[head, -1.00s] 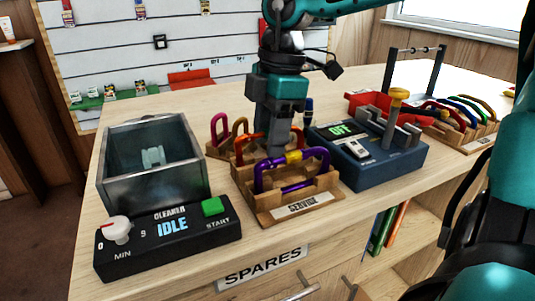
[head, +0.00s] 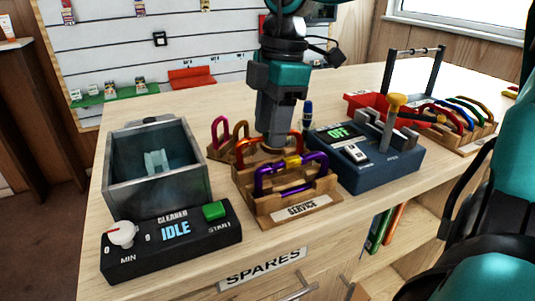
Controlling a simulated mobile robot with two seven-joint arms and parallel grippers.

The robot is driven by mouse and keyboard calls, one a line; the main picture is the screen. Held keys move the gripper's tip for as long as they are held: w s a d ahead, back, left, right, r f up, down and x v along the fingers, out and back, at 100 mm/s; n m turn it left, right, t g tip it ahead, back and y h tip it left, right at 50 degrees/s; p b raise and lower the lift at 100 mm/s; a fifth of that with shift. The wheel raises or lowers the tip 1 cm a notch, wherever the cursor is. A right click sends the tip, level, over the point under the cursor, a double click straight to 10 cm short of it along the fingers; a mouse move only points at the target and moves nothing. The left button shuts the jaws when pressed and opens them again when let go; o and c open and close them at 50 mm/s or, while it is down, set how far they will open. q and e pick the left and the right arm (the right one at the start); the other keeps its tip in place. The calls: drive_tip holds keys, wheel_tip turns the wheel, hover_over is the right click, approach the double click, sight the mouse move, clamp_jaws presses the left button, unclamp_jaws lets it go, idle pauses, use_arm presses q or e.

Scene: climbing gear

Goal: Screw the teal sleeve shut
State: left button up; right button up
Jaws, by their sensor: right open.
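A wooden rack labelled SERVICE (head: 300,207) stands in the middle of the counter. A purple carabiner with a yellow sleeve (head: 292,172) stands at its front. A red-orange carabiner (head: 297,142) stands behind it, partly hidden by my right gripper. My right gripper (head: 272,138) points down just above and behind the purple carabiner, over the rack's middle. It is open, though its fingers overlap from this angle. I cannot make out a teal sleeve; the gripper may be covering it. My left gripper is not in view.
A metal cleaner tank (head: 160,190) with a black IDLE panel (head: 172,238) is at left. A blue device reading OFF (head: 375,170) is close on the right. Farther right are a red tray (head: 365,103) and a rack of coloured carabiners (head: 480,136). The counter's front edge is near.

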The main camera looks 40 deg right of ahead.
drive_tip(key=shift+w+d, duration=0.25)
drive_tip(key=shift+w, duration=0.5)
drive_tip(key=shift+f, duration=0.15)
drive_tip(key=shift+f+b, duration=1.25)
drive_tip(key=shift+s, duration=0.1)
drive_tip(key=shift+s+a+b, duration=0.25)
drive_tip(key=shift+s+b, duration=0.1)
drive_tip(key=shift+s, duration=0.25)
